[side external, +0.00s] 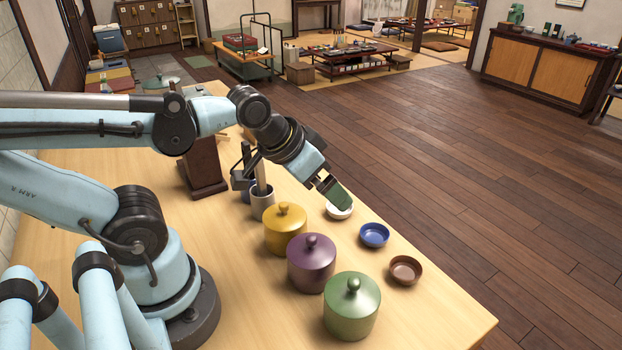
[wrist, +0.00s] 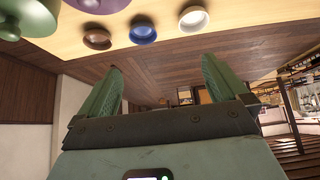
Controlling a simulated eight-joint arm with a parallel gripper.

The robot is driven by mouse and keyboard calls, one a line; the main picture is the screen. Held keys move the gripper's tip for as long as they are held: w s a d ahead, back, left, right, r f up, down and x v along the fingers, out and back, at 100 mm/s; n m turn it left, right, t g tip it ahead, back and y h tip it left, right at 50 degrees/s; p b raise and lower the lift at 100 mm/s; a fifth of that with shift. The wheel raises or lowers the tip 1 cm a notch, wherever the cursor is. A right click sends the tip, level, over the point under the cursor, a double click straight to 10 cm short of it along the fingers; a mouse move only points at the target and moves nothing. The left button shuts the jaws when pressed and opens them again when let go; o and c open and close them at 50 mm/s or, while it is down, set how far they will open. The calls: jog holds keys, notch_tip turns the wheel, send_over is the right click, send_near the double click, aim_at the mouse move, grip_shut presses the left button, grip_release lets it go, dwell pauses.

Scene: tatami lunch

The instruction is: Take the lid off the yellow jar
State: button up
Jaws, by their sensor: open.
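The yellow jar (side external: 285,234) stands on the light wooden table, and its round-knobbed yellow lid (side external: 285,212) sits on top of it. The purple jar (side external: 311,270) and the green jar (side external: 351,312) stand in a row nearer the camera, each with a lid on. My gripper (side external: 337,196) is above and to the right of the yellow jar in the side view, near the white bowl. In the wrist view my gripper (wrist: 165,85) has its two green fingers wide apart with nothing between them. The yellow jar is not recognisable in the wrist view.
A white bowl (side external: 339,210), a blue bowl (side external: 374,235) and a brown bowl (side external: 405,270) line the table's right side. A grey cup (side external: 262,203) holding a wooden utensil stands close behind the yellow jar. A dark wooden stand (side external: 203,167) is farther back. The near-left table (side external: 250,315) is bare.

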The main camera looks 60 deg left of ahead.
notch_tip(320, 180, up, 5)
jog(key=n+g, duration=0.7)
jog(key=n, duration=0.2)
send_over(284, 203)
jog(key=f, duration=0.7)
jog(key=shift+s+d, duration=0.1)
jog(key=shift+s, duration=0.15)
jog(key=shift+w+f, duration=0.15)
jog(key=shift+f, duration=0.6)
jog(key=shift+w+f, duration=0.1)
jog(key=shift+f, duration=1.65)
jog(key=shift+c, duration=0.2)
jog(key=c, duration=0.7)
